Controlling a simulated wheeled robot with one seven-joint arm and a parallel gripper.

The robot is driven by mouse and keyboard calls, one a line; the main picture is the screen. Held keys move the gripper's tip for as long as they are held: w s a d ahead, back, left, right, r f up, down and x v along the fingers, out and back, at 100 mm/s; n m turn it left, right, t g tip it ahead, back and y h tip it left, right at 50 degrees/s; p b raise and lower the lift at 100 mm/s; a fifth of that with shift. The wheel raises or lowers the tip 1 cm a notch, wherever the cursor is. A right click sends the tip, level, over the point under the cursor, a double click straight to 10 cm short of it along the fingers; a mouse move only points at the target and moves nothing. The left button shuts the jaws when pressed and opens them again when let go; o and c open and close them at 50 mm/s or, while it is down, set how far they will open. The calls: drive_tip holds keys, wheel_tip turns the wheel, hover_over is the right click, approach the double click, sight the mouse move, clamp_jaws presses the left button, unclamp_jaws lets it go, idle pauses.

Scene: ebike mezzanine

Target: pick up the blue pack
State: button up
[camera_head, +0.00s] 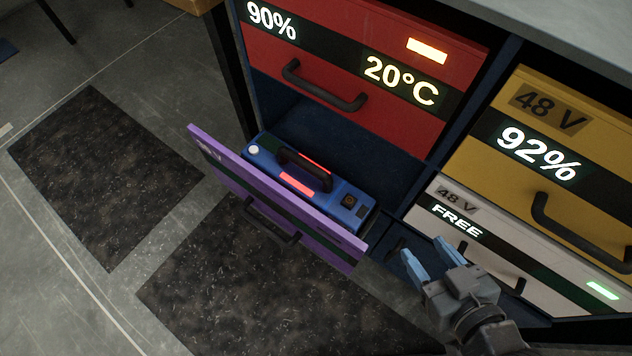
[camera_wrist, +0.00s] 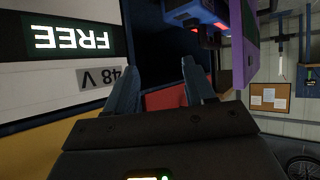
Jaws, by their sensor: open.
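The blue pack (camera_head: 335,192) lies in the open drawer behind the purple drawer front (camera_head: 265,195). It has a black handle on top, red lit strips, a white round knob at its left end and a dark socket at its right. My gripper (camera_head: 428,256) is open and empty, to the right of the pack and apart from it, in front of the white drawer. In the wrist view the gripper fingers (camera_wrist: 160,90) point ahead with nothing between them. Part of the blue pack (camera_wrist: 195,12) shows at the top of that view, beside the purple front.
A red drawer (camera_head: 350,70) marked 90% is shut above the pack. A yellow drawer (camera_head: 560,130) marked 92% and a white drawer (camera_head: 500,245) marked FREE are shut at right. Dark mats (camera_head: 110,180) lie on the open floor at left.

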drive_tip(key=w+a+f+n+g+y+b, duration=0.2)
drive_tip(key=w+a+f+n+y, duration=0.15)
drive_tip(key=w+a, duration=0.45)
drive_tip(key=n+g+y+b, duration=0.2)
drive_tip(key=n+y, duration=0.1)
approach(310, 164)
drive_tip(key=shift+w+a+f, duration=0.2)
drive_tip(key=shift+a+f, duration=0.4)
drive_tip(key=shift+f, duration=0.25)
drive_tip(key=shift+w+a, duration=0.15)
drive_tip(key=shift+a, duration=0.1)
drive_tip(key=b+x, duration=0.1)
drive_tip(key=x, duration=0.6)
drive_tip(key=shift+w, duration=0.2)
clamp_jaws()
drive_tip(key=shift+w+r, duration=0.15)
drive_tip(key=shift+r, duration=0.15)
